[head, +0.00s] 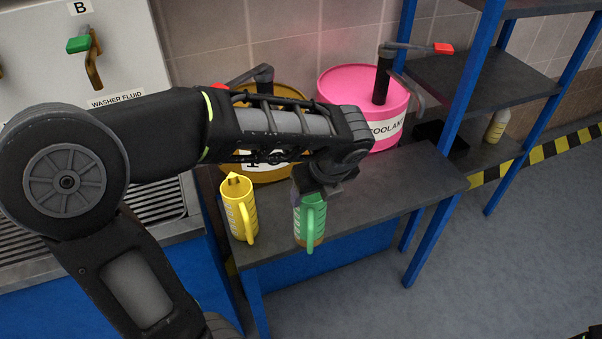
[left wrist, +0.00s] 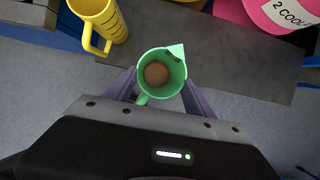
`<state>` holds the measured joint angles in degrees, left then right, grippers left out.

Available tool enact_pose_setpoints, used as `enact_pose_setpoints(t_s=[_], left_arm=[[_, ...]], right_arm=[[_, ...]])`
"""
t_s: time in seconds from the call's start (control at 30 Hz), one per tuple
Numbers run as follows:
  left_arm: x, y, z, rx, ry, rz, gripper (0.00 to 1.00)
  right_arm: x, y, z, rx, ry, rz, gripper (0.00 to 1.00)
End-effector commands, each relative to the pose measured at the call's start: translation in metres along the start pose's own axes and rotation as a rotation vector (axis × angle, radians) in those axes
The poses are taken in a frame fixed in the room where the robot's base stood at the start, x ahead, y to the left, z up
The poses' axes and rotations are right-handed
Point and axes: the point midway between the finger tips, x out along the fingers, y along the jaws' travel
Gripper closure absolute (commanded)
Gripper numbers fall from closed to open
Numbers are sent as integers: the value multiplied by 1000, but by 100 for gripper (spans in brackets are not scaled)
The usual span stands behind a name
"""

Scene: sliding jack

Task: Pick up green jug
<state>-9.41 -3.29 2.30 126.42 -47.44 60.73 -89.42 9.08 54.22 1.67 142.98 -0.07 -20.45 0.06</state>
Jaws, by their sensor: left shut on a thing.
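The green jug (head: 311,222) stands upright at the front edge of the dark table, its handle toward me. In the left wrist view I look down into the green jug (left wrist: 162,74), with a brown round patch at its bottom. My left gripper (head: 318,190) is above and around it; in the left wrist view its purple fingers (left wrist: 160,92) press on the jug from both sides. Whether the jug touches the table I cannot tell.
A yellow jug (head: 239,208) stands left of the green one. A yellow drum (head: 262,172) and a pink coolant drum (head: 357,92) with pumps stand behind. A blue shelf rack (head: 468,75) is at the right. The floor in front is clear.

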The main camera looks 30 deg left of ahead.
Motion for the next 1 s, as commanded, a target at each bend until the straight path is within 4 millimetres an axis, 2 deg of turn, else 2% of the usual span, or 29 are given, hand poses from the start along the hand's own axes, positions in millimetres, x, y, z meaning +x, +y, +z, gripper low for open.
enact_pose_setpoints(t_s=[0.03, 0.1, 0.3, 0.47, 1.0], left_arm=[[-4, -1, -13, 5, -2, -4, 100], [-10, -1, -27, 4, -3, -4, 100], [-22, -1, -52, 1, -2, -2, 100], [-24, 0, -58, 0, -1, 0, 100], [-24, 0, -58, -1, -1, -1, 100]], right_arm=[[4, 2, 0, 0, 0, 0, 64], [6, 2, 0, 0, 1, 0, 64], [8, 3, 0, 0, 1, 0, 64], [8, 3, 0, 0, 1, 0, 64], [8, 3, 0, 0, 1, 0, 64]])
